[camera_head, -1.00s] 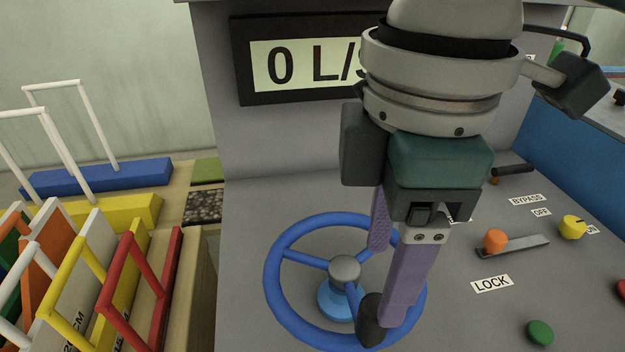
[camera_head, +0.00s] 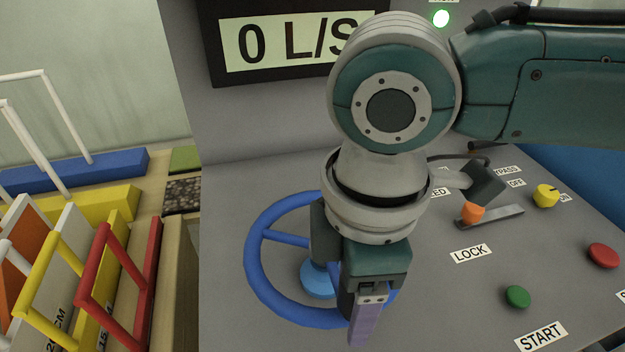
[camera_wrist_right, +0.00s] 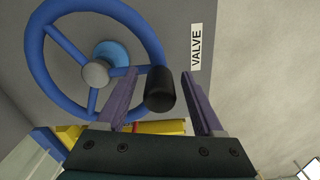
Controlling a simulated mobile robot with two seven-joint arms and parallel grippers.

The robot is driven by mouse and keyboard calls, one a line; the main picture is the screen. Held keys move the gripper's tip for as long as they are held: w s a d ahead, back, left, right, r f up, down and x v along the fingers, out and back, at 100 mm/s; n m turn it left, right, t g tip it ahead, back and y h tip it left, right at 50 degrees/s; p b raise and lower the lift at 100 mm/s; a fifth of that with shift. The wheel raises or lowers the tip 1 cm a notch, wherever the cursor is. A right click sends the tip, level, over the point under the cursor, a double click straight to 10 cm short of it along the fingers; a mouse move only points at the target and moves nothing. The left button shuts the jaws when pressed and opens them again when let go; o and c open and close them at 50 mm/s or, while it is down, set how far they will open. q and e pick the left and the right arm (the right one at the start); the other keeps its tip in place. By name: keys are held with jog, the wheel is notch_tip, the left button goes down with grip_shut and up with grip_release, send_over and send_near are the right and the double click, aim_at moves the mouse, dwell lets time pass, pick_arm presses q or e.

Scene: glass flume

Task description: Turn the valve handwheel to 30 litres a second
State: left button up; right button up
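The blue valve handwheel (camera_head: 262,285) lies on the sloping grey panel, with a grey hub (camera_wrist_right: 95,73) and a black handle knob (camera_wrist_right: 160,90) at its rim. The display (camera_head: 246,45) reads 0 L/S, partly covered by my right arm. My right gripper (camera_head: 365,328) is over the wheel's near right side and hides much of it in the head view. In the right wrist view its purple fingers (camera_wrist_right: 158,72) stand apart on either side of the knob. The left finger is close to the knob and a gap shows on the right; contact cannot be told. My left gripper is not in view.
Right of the wheel are an orange-knobbed lock lever (camera_head: 472,212), a yellow selector (camera_head: 545,195), a red button (camera_head: 603,255) and a green start button (camera_head: 517,296). Coloured handled plates (camera_head: 100,285) stand in a rack at the left. A green lamp (camera_head: 441,18) is lit above.

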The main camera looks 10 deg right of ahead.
grip_shut()
dwell(0.3)
dwell(1.0)
